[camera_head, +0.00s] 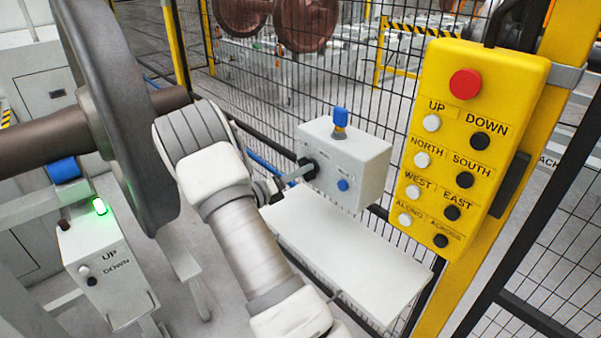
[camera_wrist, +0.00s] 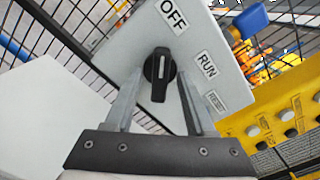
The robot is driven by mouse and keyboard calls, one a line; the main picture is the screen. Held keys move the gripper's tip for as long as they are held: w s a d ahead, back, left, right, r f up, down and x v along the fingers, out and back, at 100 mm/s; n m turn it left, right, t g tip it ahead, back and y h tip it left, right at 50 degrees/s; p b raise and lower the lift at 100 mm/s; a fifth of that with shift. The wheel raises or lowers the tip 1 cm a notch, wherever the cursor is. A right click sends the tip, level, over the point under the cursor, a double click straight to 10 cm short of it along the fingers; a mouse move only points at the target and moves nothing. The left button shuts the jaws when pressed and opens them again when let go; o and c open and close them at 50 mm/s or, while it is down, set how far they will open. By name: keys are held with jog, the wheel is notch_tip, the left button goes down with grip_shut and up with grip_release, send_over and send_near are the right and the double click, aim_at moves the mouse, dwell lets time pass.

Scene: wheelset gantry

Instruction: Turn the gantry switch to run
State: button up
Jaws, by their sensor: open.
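The gantry switch is a black rotary knob (camera_wrist: 159,76) on the face of a light grey box (camera_head: 362,158). In the wrist view its handle stands nearly upright, with its white mark at the upper end, nearer the OFF label (camera_wrist: 173,16) than the RUN label (camera_wrist: 207,64). My gripper (camera_wrist: 160,88) is open, with one finger on each side of the knob's handle. I cannot tell whether either finger touches it. In the head view the gripper meets the box's left face, and the knob (camera_head: 307,168) is partly hidden there.
A white shelf (camera_head: 345,255) lies below. A yellow pendant (camera_head: 480,120) hangs at the right. Mesh fence (camera_head: 290,85) runs behind. A large wheel (camera_head: 115,110) stands at the left.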

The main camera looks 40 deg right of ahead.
jog(key=shift+d, duration=0.25)
grip_shut()
jog(key=shift+m, duration=0.4)
jog(key=shift+m+b, duration=6.55)
jog(key=shift+m, duration=2.05)
